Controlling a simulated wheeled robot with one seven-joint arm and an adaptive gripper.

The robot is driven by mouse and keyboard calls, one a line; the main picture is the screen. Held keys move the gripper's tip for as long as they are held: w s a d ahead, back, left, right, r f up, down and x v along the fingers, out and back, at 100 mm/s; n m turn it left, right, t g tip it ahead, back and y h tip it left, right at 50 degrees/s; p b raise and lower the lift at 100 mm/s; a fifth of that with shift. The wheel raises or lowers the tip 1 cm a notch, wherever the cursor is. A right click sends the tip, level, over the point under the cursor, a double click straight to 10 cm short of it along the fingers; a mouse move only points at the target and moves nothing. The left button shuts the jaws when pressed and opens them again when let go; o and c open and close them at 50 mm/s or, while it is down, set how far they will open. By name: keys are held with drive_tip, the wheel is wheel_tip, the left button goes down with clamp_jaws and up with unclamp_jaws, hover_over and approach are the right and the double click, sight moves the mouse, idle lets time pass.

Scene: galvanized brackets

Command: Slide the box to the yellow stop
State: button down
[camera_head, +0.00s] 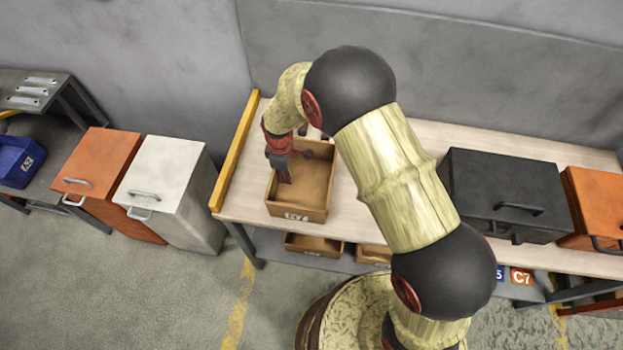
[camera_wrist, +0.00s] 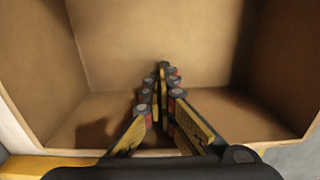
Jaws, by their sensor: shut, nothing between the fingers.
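The box (camera_head: 318,187) is an open-topped brown box with a small label on its front wall. It sits upright on the workbench, near the bench's left end. The yellow stop (camera_head: 236,153) is a long bar along the left edge of the bench. A strip of bare bench shows between it and the box. My gripper (camera_head: 285,177) is shut and empty, with its fingers inside the box near its left side. In the wrist view the shut fingers (camera_wrist: 162,70) point into the box (camera_wrist: 200,40), whose inner walls surround them. Whether they touch a wall I cannot tell.
A black case (camera_head: 505,190) and an orange case (camera_head: 595,205) stand on the bench (camera_head: 440,135) to the right. Brown bins (camera_head: 313,245) sit on the shelf below. White (camera_head: 168,190) and orange (camera_head: 97,170) cabinets stand left of the bench. My arm covers the bench middle.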

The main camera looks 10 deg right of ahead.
sight(242, 176)
drive_tip(key=w+a, duration=0.1)
drive_tip(key=a, duration=0.4)
drive_tip(key=w+a, duration=0.2)
drive_tip(key=a, duration=0.3)
drive_tip(key=w+a, duration=0.1)
drive_tip(key=a, duration=0.4)
drive_tip(key=shift+w, duration=0.15)
drive_tip(key=shift+w+a, duration=0.15)
drive_tip(key=shift+a, duration=0.2)
drive_tip(key=shift+r, duration=0.1)
drive_tip(key=shift+d, duration=0.1)
